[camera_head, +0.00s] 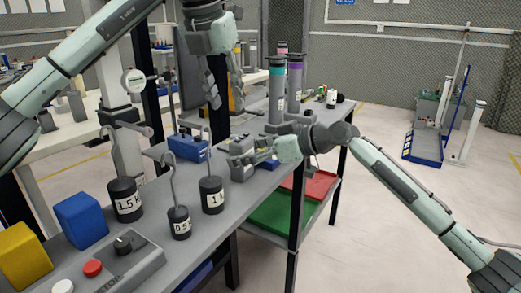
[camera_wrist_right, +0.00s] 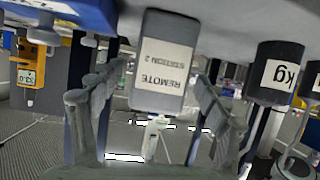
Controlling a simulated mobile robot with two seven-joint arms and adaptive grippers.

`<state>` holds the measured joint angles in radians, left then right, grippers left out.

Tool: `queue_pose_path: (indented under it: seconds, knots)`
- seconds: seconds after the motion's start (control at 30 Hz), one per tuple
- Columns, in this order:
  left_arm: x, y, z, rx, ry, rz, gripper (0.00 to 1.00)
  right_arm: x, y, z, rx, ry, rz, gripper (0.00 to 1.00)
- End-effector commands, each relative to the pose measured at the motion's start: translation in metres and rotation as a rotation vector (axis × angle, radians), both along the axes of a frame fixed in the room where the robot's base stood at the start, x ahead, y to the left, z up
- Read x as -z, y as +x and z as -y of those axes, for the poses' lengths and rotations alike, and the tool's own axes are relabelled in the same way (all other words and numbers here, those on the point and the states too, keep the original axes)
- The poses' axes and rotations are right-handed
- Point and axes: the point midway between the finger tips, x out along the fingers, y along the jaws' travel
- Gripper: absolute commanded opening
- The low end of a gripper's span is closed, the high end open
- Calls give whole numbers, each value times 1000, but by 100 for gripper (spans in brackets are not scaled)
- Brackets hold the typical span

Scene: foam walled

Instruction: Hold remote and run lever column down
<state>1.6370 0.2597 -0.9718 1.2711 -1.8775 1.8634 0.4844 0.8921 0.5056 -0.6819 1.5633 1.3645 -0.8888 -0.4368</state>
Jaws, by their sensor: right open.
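A grey box labelled remote (camera_head: 242,173) stands on the bench; in the right wrist view the remote (camera_wrist_right: 162,85) appears upside down, between the finger pads. My right gripper (camera_head: 243,158) is open around it in that view, and I cannot tell whether either finger touches it. The fingers show again in the wrist view (camera_wrist_right: 157,115). My left gripper (camera_head: 224,90) points down above the bench, its fingers apart and nothing between them. A pale column (camera_head: 127,155) with a round dial (camera_head: 133,81) and a side lever (camera_head: 135,128) stands at left, below the left arm.
Hooked weights marked 1.5 (camera_head: 126,203), 0.5 (camera_head: 180,226) and 1 (camera_head: 212,199) stand near the front edge. A blue block (camera_head: 81,220), yellow block (camera_head: 22,255) and control box (camera_head: 115,268) lie nearer.

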Motion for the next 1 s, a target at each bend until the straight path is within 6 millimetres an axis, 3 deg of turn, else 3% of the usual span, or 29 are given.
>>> queue_pose_path:
  seconds: [0.17, 0.47, 0.93, 1.0]
  knots:
    - [0, 0, 0, 0, 0, 0, 34, 5, 7, -11, 1, -1, 1, 76]
    - [0, 0, 0, 0, 0, 0, 34, 7, 9, -13, 1, -1, 1, 76]
    - [0, 0, 0, 0, 0, 0, 34, 7, 8, -13, 2, 0, 1, 19]
    - [0, 0, 0, 0, 0, 0, 27, 7, 8, -13, 2, 0, 1, 18]
